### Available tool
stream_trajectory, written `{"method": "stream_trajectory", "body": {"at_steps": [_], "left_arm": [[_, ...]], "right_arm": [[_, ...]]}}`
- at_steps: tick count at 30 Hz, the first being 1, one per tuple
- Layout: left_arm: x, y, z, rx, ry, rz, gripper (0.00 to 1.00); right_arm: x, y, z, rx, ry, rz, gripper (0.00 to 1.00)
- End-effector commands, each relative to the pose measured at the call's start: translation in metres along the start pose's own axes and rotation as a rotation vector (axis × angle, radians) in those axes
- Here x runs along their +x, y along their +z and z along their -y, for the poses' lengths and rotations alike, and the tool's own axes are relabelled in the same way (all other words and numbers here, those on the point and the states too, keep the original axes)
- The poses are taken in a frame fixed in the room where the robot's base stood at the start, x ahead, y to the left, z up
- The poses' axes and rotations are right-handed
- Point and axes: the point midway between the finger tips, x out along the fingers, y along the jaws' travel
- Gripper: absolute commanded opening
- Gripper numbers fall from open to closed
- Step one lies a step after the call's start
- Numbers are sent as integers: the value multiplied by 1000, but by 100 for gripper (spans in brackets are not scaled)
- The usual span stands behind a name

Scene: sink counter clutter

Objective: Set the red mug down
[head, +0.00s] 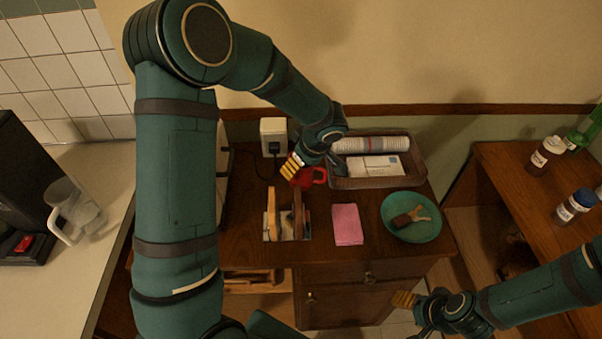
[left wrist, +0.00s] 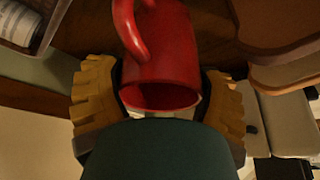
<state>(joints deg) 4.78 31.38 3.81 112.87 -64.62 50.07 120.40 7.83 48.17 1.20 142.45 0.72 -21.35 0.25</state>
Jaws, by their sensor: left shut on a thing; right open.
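The red mug (head: 313,177) is at my left gripper (head: 298,168) over the back of the brown wooden counter, between the wooden boards and the wicker tray. In the left wrist view the mug (left wrist: 168,62) sits between the two yellow-padded fingers (left wrist: 160,105), its handle toward the top left. The left gripper is shut on the mug. I cannot tell whether the mug's base touches the counter. My right gripper (head: 408,304) is open and empty, low in front of the counter at the right.
The boards stand in a rack (head: 284,228) just in front of the mug. The wicker tray (head: 402,181) holds a paper roll and a white packet. A wall outlet (head: 273,131) is behind.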

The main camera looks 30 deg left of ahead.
Motion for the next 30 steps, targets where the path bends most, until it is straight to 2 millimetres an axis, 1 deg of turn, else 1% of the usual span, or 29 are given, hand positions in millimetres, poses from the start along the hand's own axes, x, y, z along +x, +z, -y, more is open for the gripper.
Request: {"method": "stream_trajectory", "body": {"at_steps": [2,7,9,17,22,23,24,30], "left_arm": [[6,2,0,0,-2,1,29],[27,12,0,2,-3,2,29],[33,14,0,0,-2,1,29],[33,14,-1,-1,1,0,29],[36,15,-1,-2,0,0,29],[35,15,-1,-1,-1,1,85],[35,15,-1,-1,-1,1,99],[35,15,-1,-1,-1,1,100]], "right_arm": [[0,0,0,0,0,0,57],[0,0,0,0,0,0,57],[0,0,0,0,0,0,57],[1,0,0,0,0,0,57],[6,1,-2,0,1,0,57],[5,1,-2,0,1,1,57],[4,1,-1,0,1,0,57],[4,0,-1,0,1,0,57]]}}
